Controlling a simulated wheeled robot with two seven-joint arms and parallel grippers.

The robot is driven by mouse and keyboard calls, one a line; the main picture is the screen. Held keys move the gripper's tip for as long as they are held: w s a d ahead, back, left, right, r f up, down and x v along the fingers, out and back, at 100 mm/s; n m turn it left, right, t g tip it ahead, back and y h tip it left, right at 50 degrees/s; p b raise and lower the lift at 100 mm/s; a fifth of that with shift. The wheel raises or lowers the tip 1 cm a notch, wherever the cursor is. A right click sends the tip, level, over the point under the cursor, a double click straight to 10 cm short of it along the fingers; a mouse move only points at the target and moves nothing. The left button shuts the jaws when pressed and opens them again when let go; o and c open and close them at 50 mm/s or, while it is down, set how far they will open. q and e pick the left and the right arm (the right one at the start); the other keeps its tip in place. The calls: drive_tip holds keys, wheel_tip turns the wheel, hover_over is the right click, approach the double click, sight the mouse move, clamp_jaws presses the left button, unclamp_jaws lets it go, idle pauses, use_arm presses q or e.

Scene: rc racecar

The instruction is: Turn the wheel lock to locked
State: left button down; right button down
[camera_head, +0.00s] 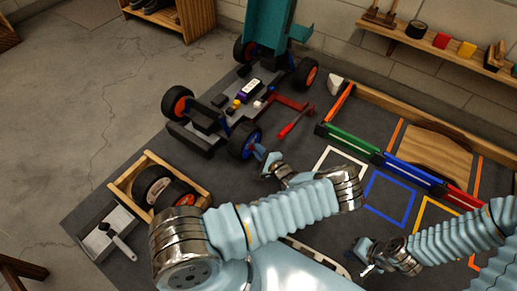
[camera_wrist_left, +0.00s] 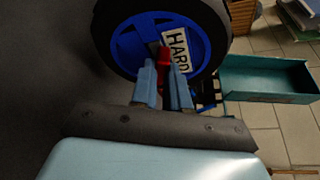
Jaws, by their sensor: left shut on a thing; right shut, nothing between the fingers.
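The race car (camera_head: 240,105) stands on a dark mat, with its blue-hubbed wheel (camera_head: 243,140) facing my left gripper (camera_head: 264,158). In the left wrist view this wheel (camera_wrist_left: 168,40) fills the top, with a white HARD label on its blue hub. A small red wheel lock (camera_wrist_left: 164,57) sits at the hub centre. My left gripper (camera_wrist_left: 166,82) is shut on the red lock, its blue fingers on either side. I cannot tell which way the lock is turned. My right gripper (camera_head: 366,260) is shut and empty, low on the right, away from the car.
A red-handled tool (camera_head: 291,125) lies right of the car. A wooden crate with wheels (camera_head: 150,187) and a grey tray (camera_head: 104,234) stand at the left. A teal panel (camera_head: 270,22) rises at the car's far end. Coloured outlines (camera_head: 388,200) mark the mat at right.

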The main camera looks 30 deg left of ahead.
use_arm(q)
drive_tip(key=shift+w+r+m+g+h+b, duration=0.15)
drive_tip(key=shift+m+g+b, duration=0.55)
drive_tip(key=shift+m, duration=0.75)
drive_tip(key=shift+w+f+m+g+h+b, duration=0.1)
drive_tip(key=shift+m+g+h+b, duration=0.15)
drive_tip(key=shift+m+g, duration=1)
drive_tip(key=shift+w+r+m+g+h+b, duration=0.15)
drive_tip(key=shift+m+g+b, duration=0.45)
drive_tip(key=shift+m, duration=1)
drive_tip(key=shift+d, duration=0.1)
drive_tip(key=c, duration=1.1)
unclamp_jaws()
drive_tip(key=p+v, duration=0.1)
drive_tip(key=v, duration=1.2)
drive_tip(key=shift+w+d+r+p, duration=0.1)
drive_tip(key=shift+w+d+p, duration=0.05)
drive_tip(key=shift+d+p, duration=0.2)
